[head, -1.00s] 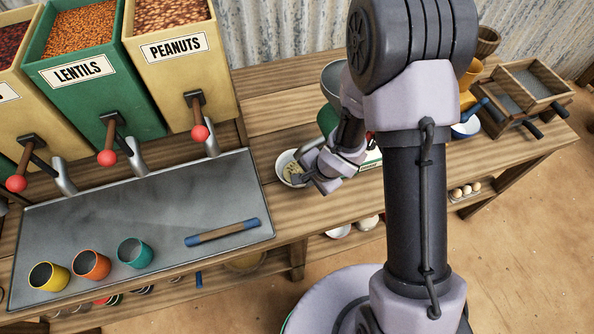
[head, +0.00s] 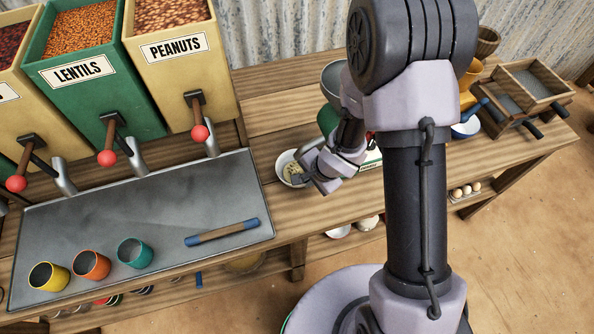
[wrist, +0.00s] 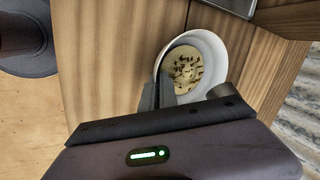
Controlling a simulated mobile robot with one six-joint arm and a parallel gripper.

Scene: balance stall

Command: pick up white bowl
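The white bowl (wrist: 213,42) stands on the wooden table and holds a pale filling with dark specks. In the head view the bowl (head: 281,161) is partly hidden by my gripper (head: 305,174), which is low at its right side. In the wrist view my gripper (wrist: 186,92) has its two fingers apart at the bowl's near rim. The left finger overlaps the rim's left edge; the right finger is by the rim's lower right. I cannot tell whether either finger touches the bowl.
A grey metal tray (head: 150,205) lies to the left, with a yellow cup (head: 48,276), an orange cup (head: 92,265), a teal cup (head: 135,252) and a blue-ended bar (head: 222,232). A green scale (head: 327,118) stands close behind my gripper. Bare wood lies in front of the bowl.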

